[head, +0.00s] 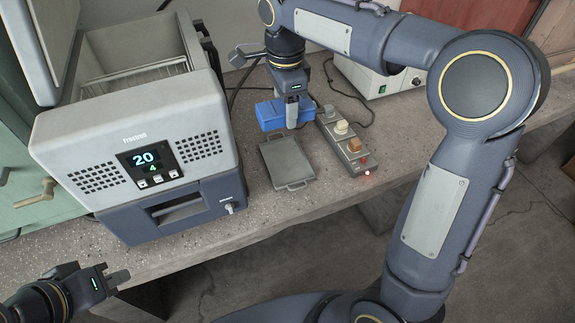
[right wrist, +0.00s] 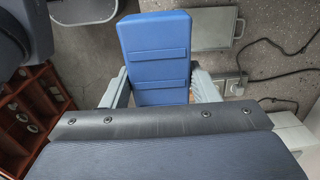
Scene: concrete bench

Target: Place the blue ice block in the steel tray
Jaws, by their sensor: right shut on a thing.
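The blue ice block (head: 271,115) is held in my right gripper (head: 292,112), above the bench at the far end of the steel tray. In the right wrist view the block (right wrist: 156,48) sits between the two fingers (right wrist: 160,88). The steel tray (head: 287,162) is a shallow grey rectangle with end handles, lying flat and empty on the bench. Its grey surface also shows in the right wrist view (right wrist: 211,25), beyond the block. My left gripper (head: 118,278) is low at the left, away from the block and tray; its finger gap is unclear.
A freezer box (head: 136,150) with a raised lid stands left of the tray. A grey strip with several small blocks (head: 342,140) lies close on the tray's right. A white device (head: 375,80) and cables are behind. The bench's front edge is near the tray.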

